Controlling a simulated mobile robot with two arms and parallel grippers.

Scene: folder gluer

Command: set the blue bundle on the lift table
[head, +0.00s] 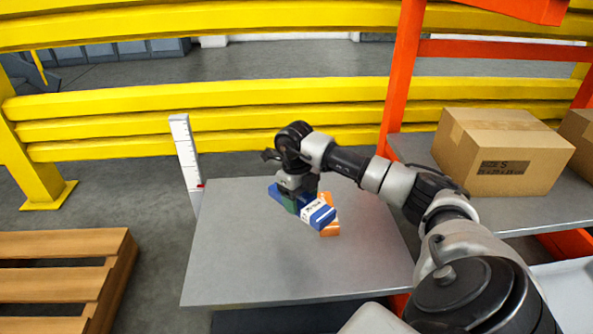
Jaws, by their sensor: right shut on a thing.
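The blue bundle (321,215) is a long blue pack with a white printed band. My right gripper (294,200) comes down over its middle from above and is shut on it. The bundle is over the grey top of the lift table (235,265), slanting from upper left to lower right. An orange bundle (330,229) lies on the table just behind and under the blue one, partly hidden by it. I cannot tell whether the blue bundle touches the orange one or the table. A green patch shows at the gripper's fingers. My left gripper is out of view.
A white upright scale (186,150) stands at the table's back left corner. A cardboard box (499,150) sits on a grey shelf in an orange rack at right. Yellow rails (250,103) run behind. A wooden pallet (60,275) lies at left. The table's front and left are clear.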

